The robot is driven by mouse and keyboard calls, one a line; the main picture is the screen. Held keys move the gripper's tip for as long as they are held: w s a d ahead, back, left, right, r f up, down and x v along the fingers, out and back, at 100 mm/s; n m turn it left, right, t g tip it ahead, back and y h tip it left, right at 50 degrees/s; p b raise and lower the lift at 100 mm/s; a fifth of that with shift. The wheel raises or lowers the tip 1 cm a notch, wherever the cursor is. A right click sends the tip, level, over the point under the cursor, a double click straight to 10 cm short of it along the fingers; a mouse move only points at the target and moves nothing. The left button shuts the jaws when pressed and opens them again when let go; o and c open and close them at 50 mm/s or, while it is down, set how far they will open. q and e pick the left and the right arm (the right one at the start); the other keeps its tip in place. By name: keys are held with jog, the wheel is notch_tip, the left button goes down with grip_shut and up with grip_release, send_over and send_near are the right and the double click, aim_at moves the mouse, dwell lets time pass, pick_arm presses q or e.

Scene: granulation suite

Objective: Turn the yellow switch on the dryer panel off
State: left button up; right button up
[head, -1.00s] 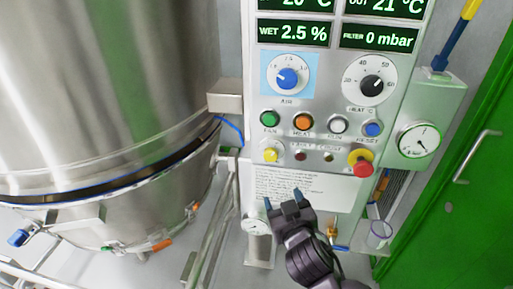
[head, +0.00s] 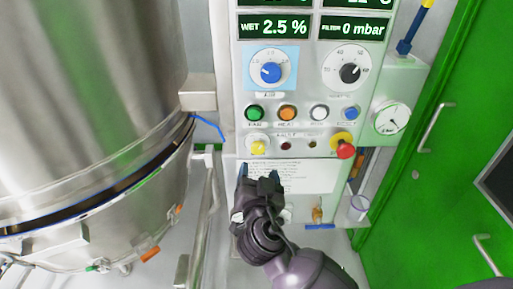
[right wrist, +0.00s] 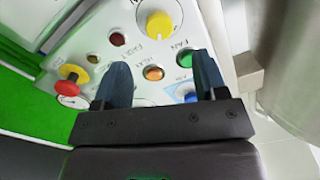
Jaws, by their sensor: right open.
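The yellow switch (head: 258,147) sits at the lower left of the dryer panel (head: 303,98), below the green button. In the right wrist view the yellow switch (right wrist: 157,22) is a round knob with a raised bar, beyond the fingertips and near the top edge. My right gripper (head: 259,172) is open and empty, just below the switch in the head view, and apart from it as far as I can tell. Its two dark blue fingers (right wrist: 160,75) show in the right wrist view with the panel behind them. My left gripper is not in view.
Green (head: 254,112), orange (head: 287,113), white and blue buttons sit above the switch. A red emergency knob (head: 345,149) on a yellow base is to the right. A steel vessel (head: 90,110) stands left, with a blue cable near the panel. A green door (head: 440,140) is at right.

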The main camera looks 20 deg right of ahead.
aim_at(258, 150)
jog(key=p+x, duration=0.2)
jog(key=x, duration=0.7)
jog(key=shift+w+d, duration=0.1)
jog(key=shift+w, duration=0.2)
jog(key=shift+f, duration=0.1)
jog(key=c, duration=0.9)
